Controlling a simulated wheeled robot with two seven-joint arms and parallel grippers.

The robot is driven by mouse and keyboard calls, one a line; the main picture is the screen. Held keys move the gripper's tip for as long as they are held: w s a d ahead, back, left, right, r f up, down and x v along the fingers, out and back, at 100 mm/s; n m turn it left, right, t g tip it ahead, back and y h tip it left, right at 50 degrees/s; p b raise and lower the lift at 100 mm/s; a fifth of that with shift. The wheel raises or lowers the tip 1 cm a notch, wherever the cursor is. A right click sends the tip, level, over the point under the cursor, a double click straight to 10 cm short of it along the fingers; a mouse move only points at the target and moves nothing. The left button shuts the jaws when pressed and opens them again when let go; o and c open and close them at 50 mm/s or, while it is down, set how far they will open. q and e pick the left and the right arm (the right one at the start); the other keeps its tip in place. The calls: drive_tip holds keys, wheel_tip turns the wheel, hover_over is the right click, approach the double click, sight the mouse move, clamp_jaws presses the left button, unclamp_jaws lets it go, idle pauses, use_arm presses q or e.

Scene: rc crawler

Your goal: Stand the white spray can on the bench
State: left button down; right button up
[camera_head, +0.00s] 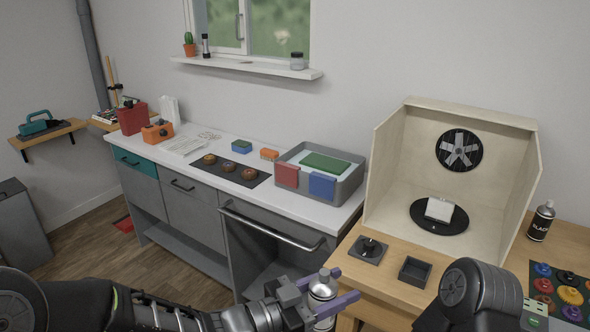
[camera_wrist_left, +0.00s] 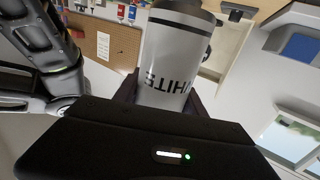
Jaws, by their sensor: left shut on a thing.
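The white spray can (camera_head: 322,290) is in my left gripper (camera_head: 330,291), in front of the wooden bench (camera_head: 388,297) near its left front edge. The gripper is shut on the can, and its purple fingers lie on either side of it. The can looks about upright in the head view, and its lower part is partly hidden by the fingers. In the left wrist view the can (camera_wrist_left: 175,55) fills the middle, with dark lettering that reads upside down. My right arm shows at the lower right of the head view, but its gripper is out of view.
A grey counter (camera_head: 300,208) stands left.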

use_arm(q)
drive_tip(key=w+a+n+t+y, duration=0.7)
drive_tip(key=w+a+t+y, duration=0.15)
drive_tip(key=w+a, duration=0.35)
drive_tip(key=a+f+n+t+y, duration=0.1)
drive_tip(key=a+f+n+y, duration=0.2)
drive_tip(key=a, duration=0.6)
drive_tip(key=w+a+f+n+t+y, duration=0.1)
drive_tip(key=a+f+n+y, duration=0.2)
drive_tip(key=a, duration=0.7)
wheel_tip(320, 180, down, 3)
drive_tip(key=shift+w+a+f+y, duration=0.1)
drive_tip(key=shift+w+a+y, duration=0.15)
drive_tip(key=shift+y, duration=0.8)
drive_tip(key=shift+t, duration=0.25)
